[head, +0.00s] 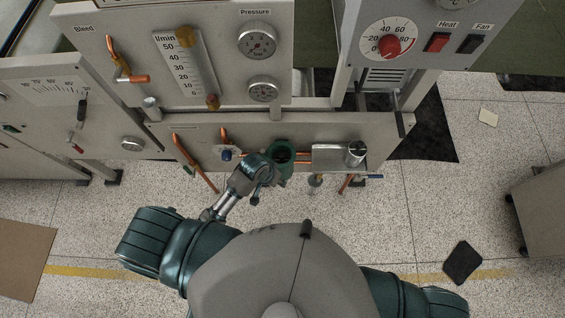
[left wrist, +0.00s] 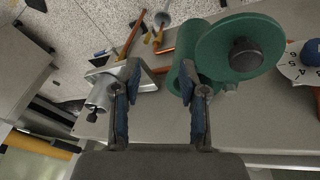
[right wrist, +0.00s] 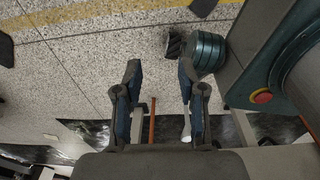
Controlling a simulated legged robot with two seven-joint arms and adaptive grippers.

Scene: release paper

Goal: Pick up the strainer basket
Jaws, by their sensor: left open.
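A metal cylinder (head: 355,152), perhaps the strainer basket, is on a silver holder (head: 328,155) at the right of the low panel. The holder also shows in the left wrist view (left wrist: 142,82), left of my fingers. In the left wrist view the housing (left wrist: 181,80) has a green flange by my right fingertip. My left gripper (left wrist: 160,75) is open with nothing seen between its fingers. My right gripper (right wrist: 158,75) is open and empty over the floor.
Copper pipes (head: 192,160) and a blue-knobbed valve (head: 227,154) are left of the housing. A gauge panel (head: 180,60) rises behind. A cabinet (head: 540,210) stands far right. The speckled floor (head: 430,200) is mostly clear, with a dark mat (head: 462,262).

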